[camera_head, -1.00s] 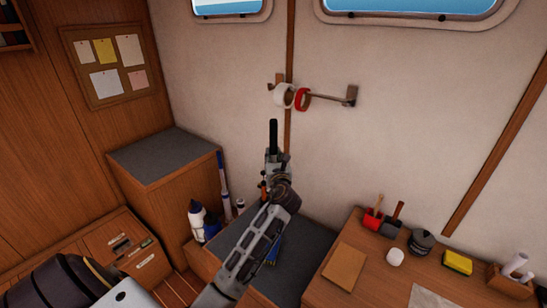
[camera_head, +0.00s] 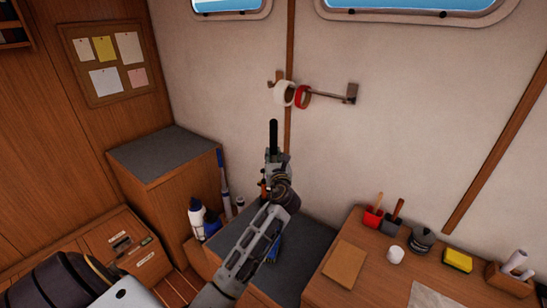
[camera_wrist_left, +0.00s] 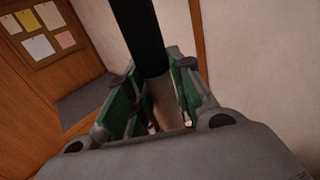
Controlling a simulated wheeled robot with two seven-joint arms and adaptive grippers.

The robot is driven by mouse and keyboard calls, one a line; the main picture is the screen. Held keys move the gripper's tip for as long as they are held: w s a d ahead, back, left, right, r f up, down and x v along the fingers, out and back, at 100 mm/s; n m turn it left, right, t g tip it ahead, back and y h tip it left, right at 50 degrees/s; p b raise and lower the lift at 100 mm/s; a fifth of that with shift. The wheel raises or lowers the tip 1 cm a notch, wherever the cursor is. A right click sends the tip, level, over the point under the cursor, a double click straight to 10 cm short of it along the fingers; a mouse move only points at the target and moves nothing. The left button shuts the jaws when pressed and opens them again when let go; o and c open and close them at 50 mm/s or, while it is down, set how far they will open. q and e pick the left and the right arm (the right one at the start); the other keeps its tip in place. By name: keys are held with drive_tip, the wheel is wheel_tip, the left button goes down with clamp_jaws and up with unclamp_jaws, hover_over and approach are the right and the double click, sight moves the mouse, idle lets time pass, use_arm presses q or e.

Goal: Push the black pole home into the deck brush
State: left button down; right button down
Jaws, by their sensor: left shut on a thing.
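The black pole (camera_head: 273,136) stands nearly upright in the head view, its dark top rising above my left gripper (camera_head: 273,160). In the left wrist view the black pole (camera_wrist_left: 138,35) runs down between the green-padded fingers of my left gripper (camera_wrist_left: 155,95), which is shut on it. A paler tan length shows below the black part, between the fingers. The pole's lower end is hidden by my gripper and arm. A blue patch (camera_head: 275,248) beside my left forearm may be part of the deck brush; most of it is hidden. My right gripper is not in view.
A grey-topped cabinet (camera_head: 165,150) stands at left, with bottles (camera_head: 197,215) near its foot. At right a wooden desk (camera_head: 325,285) holds small brushes, a yellow sponge (camera_head: 457,260) and other items. Tape rolls (camera_head: 301,97) hang on the wall behind the pole.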

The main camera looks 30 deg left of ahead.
use_arm(q)
drive_tip(key=shift+f, duration=0.5)
idle(0.4)
drive_tip(key=c, duration=1.2)
unclamp_jaws()
drive_tip(key=shift+o, duration=0.2)
drive_tip(key=shift+d, duration=0.1)
drive_tip(key=v, duration=1.2)
